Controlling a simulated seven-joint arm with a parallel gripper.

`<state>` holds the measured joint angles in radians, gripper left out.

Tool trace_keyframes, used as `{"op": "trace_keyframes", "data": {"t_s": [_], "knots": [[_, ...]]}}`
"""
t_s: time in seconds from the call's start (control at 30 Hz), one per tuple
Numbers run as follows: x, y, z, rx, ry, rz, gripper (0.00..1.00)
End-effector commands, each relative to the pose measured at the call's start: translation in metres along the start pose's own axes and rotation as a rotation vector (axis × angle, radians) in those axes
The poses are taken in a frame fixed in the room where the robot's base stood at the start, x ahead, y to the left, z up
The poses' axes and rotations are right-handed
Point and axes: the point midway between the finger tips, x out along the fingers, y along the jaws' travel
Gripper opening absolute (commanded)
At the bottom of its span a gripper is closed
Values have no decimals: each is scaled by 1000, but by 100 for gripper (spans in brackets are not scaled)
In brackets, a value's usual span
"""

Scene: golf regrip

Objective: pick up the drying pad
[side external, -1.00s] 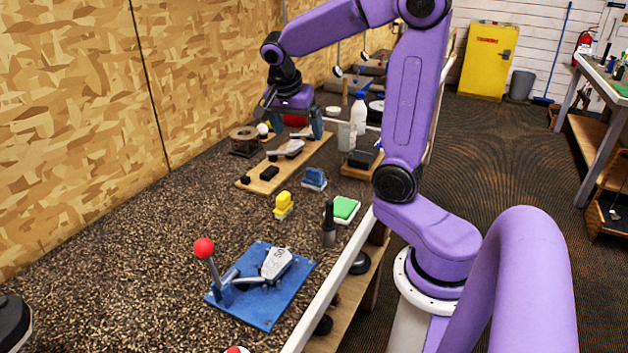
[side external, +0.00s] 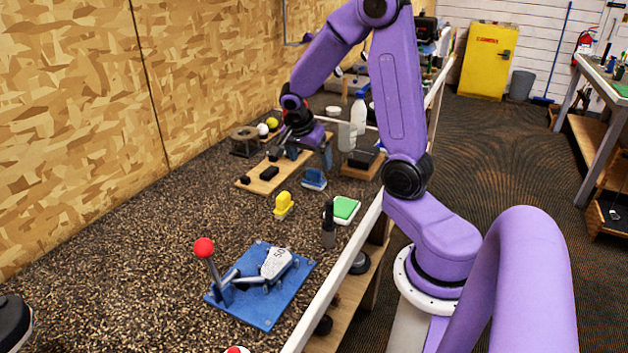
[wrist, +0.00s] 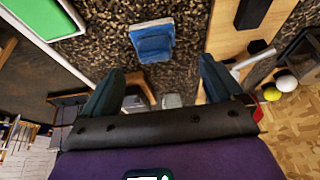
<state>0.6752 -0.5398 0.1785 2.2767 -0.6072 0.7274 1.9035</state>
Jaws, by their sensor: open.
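A blue block-shaped pad (side external: 314,178) with a paler, greyish part sits on the speckled bench, just in front of the wooden board; I cannot tell for certain whether it is the drying pad. It also shows in the wrist view (wrist: 152,42), top centre. A green pad in a white tray (side external: 345,208) lies nearer the bench edge, and its corner shows at top left in the wrist view (wrist: 48,15). My gripper (side external: 308,153) is open and empty, above the wooden board and beyond the blue pad. In the wrist view its fingers (wrist: 158,88) are spread apart, not touching the pad.
The wooden board (side external: 262,183) holds dark blocks. A yellow-handled item (side external: 283,206) and a dark upright tool (side external: 328,228) stand nearer. A blue plate clamp (side external: 262,290) with a red knob is in front. A white bottle (side external: 358,112) stands behind. Bench space left of the yellow item is clear.

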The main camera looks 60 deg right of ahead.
Motion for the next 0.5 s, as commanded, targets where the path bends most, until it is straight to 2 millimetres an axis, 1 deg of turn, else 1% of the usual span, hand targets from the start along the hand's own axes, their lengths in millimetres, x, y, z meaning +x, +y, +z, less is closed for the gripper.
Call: {"op": "trace_keyframes", "data": {"t_s": [0.17,0.33,0.5], "knots": [[11,2,2,-2,0,3,94],[34,8,7,-3,-2,5,94],[50,6,7,-1,0,2,94]]}}
